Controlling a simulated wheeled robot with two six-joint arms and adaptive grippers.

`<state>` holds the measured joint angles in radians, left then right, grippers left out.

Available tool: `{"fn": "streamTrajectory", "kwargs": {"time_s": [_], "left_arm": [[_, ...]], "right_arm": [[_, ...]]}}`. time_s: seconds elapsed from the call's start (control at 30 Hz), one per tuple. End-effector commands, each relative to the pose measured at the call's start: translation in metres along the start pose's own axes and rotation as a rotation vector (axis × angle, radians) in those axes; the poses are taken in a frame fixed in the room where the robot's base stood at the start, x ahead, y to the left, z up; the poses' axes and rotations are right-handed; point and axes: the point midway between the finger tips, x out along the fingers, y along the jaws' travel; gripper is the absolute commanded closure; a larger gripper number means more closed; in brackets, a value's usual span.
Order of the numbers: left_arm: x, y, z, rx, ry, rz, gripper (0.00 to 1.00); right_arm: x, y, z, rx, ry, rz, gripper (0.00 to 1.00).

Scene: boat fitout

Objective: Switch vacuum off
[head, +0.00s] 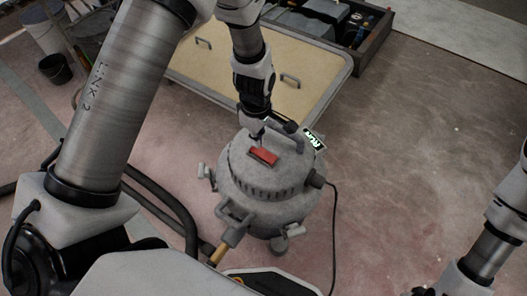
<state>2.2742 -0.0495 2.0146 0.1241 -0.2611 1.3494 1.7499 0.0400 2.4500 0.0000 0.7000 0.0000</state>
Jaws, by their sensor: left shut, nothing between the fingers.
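The vacuum (266,190) is a grey, round canister on the floor in the middle of the head view. A red switch (263,157) sits on its top. A small green lit sign reading "RUN" (314,139) shows at the upper right of the canister. My left gripper (259,139) reaches down from above and is shut with nothing in it. Its tips are at the far edge of the red switch, close to it; I cannot tell whether they touch.
A hose (165,199) runs left from the vacuum and a black cord (334,240) trails down on its right. A tan panel with handles (212,76) and an open tool box (335,22) lie behind. A black bucket (56,69) stands far left. The floor at right is clear.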

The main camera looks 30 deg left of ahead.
Motion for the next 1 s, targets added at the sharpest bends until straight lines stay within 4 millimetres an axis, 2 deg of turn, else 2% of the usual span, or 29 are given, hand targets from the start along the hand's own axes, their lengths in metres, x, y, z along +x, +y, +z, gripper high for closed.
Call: {"fn": "streamTrajectory", "kwargs": {"time_s": [1.0], "left_arm": [[0.016, 0.000, 0.000, 0.000, 0.000, 0.000, 1.00]], "right_arm": [[0.005, 0.000, 0.000, 0.000, 0.000, 0.000, 1.00]]}}
